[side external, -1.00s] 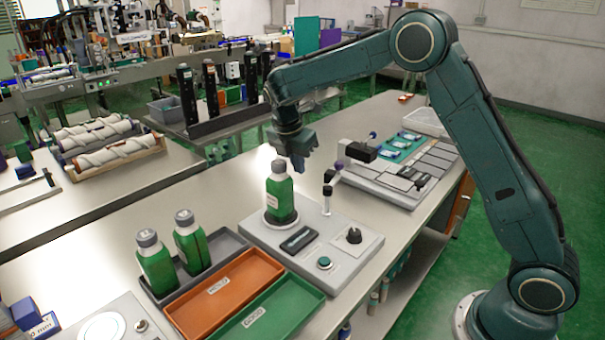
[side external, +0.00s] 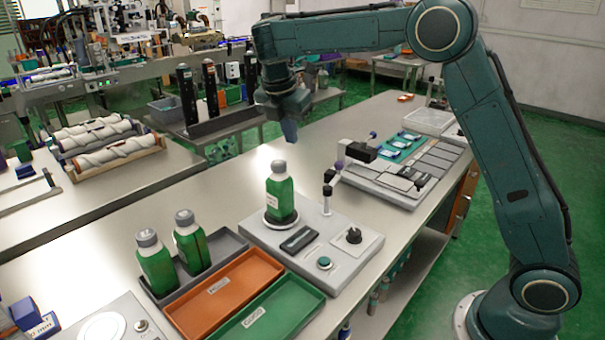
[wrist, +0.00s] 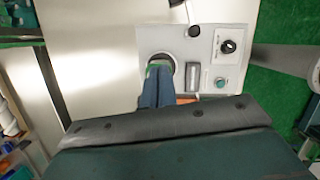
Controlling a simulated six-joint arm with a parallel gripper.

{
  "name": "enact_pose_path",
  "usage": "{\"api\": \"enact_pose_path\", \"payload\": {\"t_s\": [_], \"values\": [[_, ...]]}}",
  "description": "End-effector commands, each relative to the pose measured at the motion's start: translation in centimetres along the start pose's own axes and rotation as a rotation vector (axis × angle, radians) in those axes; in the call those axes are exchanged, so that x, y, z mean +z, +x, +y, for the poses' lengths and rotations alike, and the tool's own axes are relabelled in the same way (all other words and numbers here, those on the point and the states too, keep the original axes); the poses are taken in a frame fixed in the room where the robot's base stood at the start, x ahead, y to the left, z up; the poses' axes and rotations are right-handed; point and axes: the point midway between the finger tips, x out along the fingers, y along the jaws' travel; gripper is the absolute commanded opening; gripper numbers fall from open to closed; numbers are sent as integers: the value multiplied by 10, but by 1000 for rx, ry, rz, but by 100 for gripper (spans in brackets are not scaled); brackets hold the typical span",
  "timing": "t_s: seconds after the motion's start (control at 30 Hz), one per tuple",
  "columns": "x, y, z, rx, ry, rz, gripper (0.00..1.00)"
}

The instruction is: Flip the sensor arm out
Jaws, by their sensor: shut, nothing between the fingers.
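The sensor arm (side external: 328,178) is a small dark-jointed arm on a thin upright post on the grey applicator base (side external: 335,265). A purple-tipped knob shows close to its right. In the wrist view the sensor arm (wrist: 193,30) shows as a dark knob and a grey rod at the base's upper edge. A green bottle (side external: 281,197) with a grey cap stands upright on the base's round seat, left of the post. My gripper (side external: 290,137) is shut and empty, pointing down, above and apart from bottle and arm. In the wrist view my fingers (wrist: 156,88) hide most of the bottle.
The base has a dark display (side external: 300,239), a black dial (side external: 354,236) and a teal button (side external: 325,263). Two green bottles (side external: 187,240) stand in a grey tray at left. Orange (side external: 228,290) and green trays (side external: 268,310) lie in front. A device panel (side external: 400,180) lies behind right.

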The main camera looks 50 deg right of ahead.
Motion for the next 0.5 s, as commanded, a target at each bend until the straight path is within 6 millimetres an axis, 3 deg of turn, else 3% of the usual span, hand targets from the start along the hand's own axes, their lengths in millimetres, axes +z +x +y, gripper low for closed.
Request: {"api": "enact_pose_path", "payload": {"t_s": [0.5], "values": [[13,-31,-38,61,237,12,0]]}}
